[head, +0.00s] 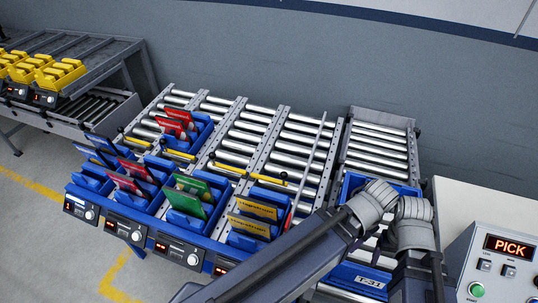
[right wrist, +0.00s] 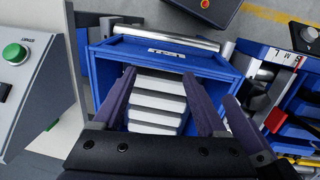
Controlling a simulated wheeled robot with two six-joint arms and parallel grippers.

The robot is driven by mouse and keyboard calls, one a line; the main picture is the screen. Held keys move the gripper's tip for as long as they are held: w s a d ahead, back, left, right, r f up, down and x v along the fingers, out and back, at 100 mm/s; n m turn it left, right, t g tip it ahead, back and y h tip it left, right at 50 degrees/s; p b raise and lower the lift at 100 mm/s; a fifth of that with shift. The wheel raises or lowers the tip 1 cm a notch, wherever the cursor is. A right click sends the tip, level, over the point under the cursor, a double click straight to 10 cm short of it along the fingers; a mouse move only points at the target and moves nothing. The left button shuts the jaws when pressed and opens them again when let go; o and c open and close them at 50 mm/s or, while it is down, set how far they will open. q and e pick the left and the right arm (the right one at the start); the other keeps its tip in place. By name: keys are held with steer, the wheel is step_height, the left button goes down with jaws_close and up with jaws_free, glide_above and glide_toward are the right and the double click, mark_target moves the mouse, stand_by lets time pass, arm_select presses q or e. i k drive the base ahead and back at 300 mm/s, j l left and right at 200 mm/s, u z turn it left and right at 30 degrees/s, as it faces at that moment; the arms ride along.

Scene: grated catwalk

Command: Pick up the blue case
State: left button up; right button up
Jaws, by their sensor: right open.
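Two thin blue cases stand at the far left of the blue rack in the head view, a rear one (head: 102,142) and a front one (head: 88,153). Each leans in a blue holder. My right gripper is over the blue T-31 tote, well to the right of both cases. No blue case shows in that view.
Red (head: 172,127), green (head: 190,195) and yellow (head: 256,210) cases stand in neighbouring holders. The tote (head: 364,280) sits at the right, with pale slats showing inside. A control panel (head: 500,250) reading PICK is at far right. Rollers (head: 300,145) lie bare behind the rack.

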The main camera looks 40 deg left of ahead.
mark_target(92, 154)
steer(key=k, duration=0.65)
steer(key=u, duration=0.9)
steer(key=i+j+u, duration=0.1)
steer(key=j+u, duration=0.25)
steer(key=j, duration=0.15)
steer(key=i+j, duration=0.1)
steer(key=j, duration=0.35)
steer(key=i+j, duration=0.15)
steer(key=j, duration=0.25)
steer(key=i+j, duration=0.1)
steer(key=j, duration=0.35)
steer(key=i+j, duration=0.15)
steer(key=j, duration=0.3)
steer(key=i+j, duration=0.1)
steer(key=j, duration=0.3)
